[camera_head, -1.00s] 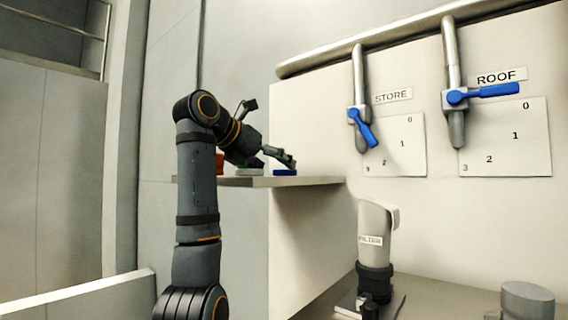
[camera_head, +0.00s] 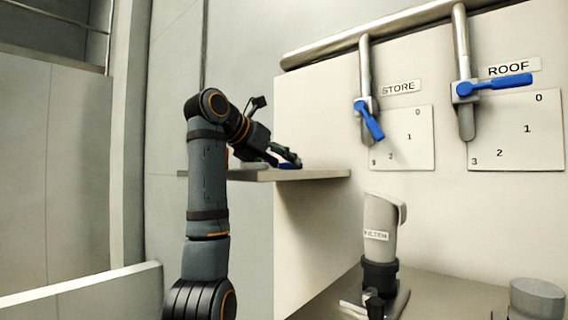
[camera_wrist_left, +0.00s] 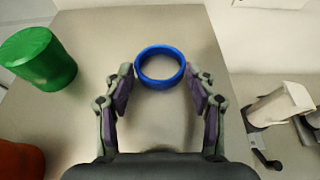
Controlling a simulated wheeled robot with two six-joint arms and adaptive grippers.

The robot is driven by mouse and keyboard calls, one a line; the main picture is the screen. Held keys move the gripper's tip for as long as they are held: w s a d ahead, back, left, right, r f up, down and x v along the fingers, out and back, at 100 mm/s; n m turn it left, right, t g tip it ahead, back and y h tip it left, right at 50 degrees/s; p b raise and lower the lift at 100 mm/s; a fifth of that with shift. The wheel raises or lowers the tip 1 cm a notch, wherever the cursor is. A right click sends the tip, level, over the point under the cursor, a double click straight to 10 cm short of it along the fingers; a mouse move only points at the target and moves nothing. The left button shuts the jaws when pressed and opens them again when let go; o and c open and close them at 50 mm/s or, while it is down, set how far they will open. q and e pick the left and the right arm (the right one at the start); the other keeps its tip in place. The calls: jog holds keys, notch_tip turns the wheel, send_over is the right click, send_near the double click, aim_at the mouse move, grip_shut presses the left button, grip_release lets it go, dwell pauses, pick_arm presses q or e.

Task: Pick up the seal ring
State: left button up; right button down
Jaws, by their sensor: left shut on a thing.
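The seal ring is a blue open ring (camera_wrist_left: 160,82) on the grey shelf (camera_wrist_left: 180,135) in the left wrist view. In the head view only a small blue part (camera_head: 289,166) shows at the fingertips. My left gripper (camera_head: 292,158) reaches down to the shelf top from the left. In the left wrist view its two fingers (camera_wrist_left: 160,76) stand on either side of the ring, shut on its outside near the tips. The ring looks flat and at shelf level. My right gripper is in neither view.
A green cylinder (camera_wrist_left: 40,58) and an orange-red one (camera_wrist_left: 18,160) stand left of the ring. A pale FILTER housing (camera_head: 381,225) stands below and right of the shelf. Two pipes with blue valve handles (camera_head: 370,122) (camera_head: 500,86) are on the right wall.

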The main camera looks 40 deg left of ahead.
pick_arm(q)
jog(key=shift+r, duration=0.35)
notch_tip(320, 180, up, 3)
jog(key=shift+f+b, duration=0.2)
jog(key=shift+b, duration=0.25)
jog(key=s+d+r+b, duration=0.2)
jog(key=s+r+b, duration=0.1)
jog(key=s+r, duration=0.6)
jog(key=s, duration=0.4)
jog(key=shift+s+d+r, duration=0.3)
jog(key=shift+d, duration=0.05)
